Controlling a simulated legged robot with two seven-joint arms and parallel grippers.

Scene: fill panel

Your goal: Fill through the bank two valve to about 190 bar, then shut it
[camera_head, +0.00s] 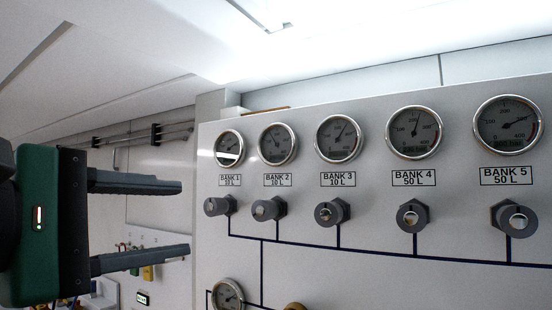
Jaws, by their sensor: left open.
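The bank two valve (267,209) is a dark grey knob under the BANK 2 label (277,180). The bank two gauge (277,144) is a round dial above it; its reading is too small to tell. My left gripper (187,218) has a green body and two dark fingers. It is open and empty, to the left of the panel (370,275), with its fingers pointing right toward the bank 1 valve (217,206). It appears apart from every knob. My right gripper is out of view.
Similar valves for bank 3 (331,212), bank 4 (412,215) and bank 5 (514,219) sit in a row to the right, joined by dark lines. A lower gauge (228,295) and a brass-coloured part (295,306) are cut by the bottom edge.

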